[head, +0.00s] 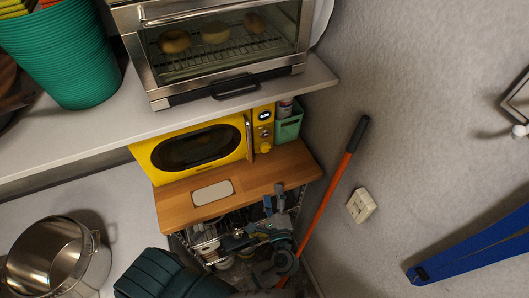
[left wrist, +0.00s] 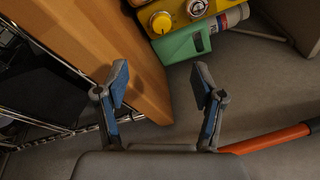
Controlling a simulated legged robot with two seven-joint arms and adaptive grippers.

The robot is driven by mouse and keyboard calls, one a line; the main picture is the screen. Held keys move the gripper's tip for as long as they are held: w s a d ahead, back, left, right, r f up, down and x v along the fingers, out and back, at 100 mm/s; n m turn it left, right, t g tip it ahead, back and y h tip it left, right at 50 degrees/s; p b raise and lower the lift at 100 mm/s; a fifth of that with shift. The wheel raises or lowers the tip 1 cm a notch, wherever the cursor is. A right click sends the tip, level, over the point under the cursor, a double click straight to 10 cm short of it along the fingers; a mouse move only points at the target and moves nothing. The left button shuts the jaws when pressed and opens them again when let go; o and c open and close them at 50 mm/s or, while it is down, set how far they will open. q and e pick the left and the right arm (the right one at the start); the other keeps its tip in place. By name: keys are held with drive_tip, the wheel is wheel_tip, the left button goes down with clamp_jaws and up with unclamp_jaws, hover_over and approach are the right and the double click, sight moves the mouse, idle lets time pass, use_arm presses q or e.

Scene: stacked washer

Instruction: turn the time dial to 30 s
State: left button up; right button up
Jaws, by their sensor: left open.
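The yellow microwave (head: 195,145) stands on a wooden board under the shelf. Its control panel (head: 264,128) at the right end has a small lit display and round dials below it. The left wrist view shows a yellow dial (left wrist: 160,22) and a second round dial with a pale face (left wrist: 197,8) at the top edge. I cannot read their markings or tell which is the time dial. My left gripper (head: 275,198) is open and empty in front of and below the panel, apart from the dials. In the left wrist view its two fingers (left wrist: 160,85) are spread wide.
The wooden board's edge (left wrist: 145,80) lies close beside the left finger. A green bin (head: 289,127) holding a can stands right of the microwave. An orange-handled pole (head: 328,205) leans at the right wall. A toaster oven (head: 220,50) sits above.

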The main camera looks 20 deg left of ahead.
use_arm(q)
drive_tip(key=p, duration=0.2)
approach(266, 150)
drive_tip(key=p+x, duration=0.1)
drive_tip(key=x, duration=0.7)
drive_tip(key=shift+s+a, duration=0.1)
drive_tip(key=shift+a, duration=0.15)
drive_tip(key=shift+w, duration=0.35)
drive_tip(key=shift+d, duration=0.15)
use_arm(e)
drive_tip(key=r, duration=0.1)
drive_tip(key=d+r, duration=0.1)
drive_tip(key=r, duration=0.1)
drive_tip(key=shift+w, duration=0.15)
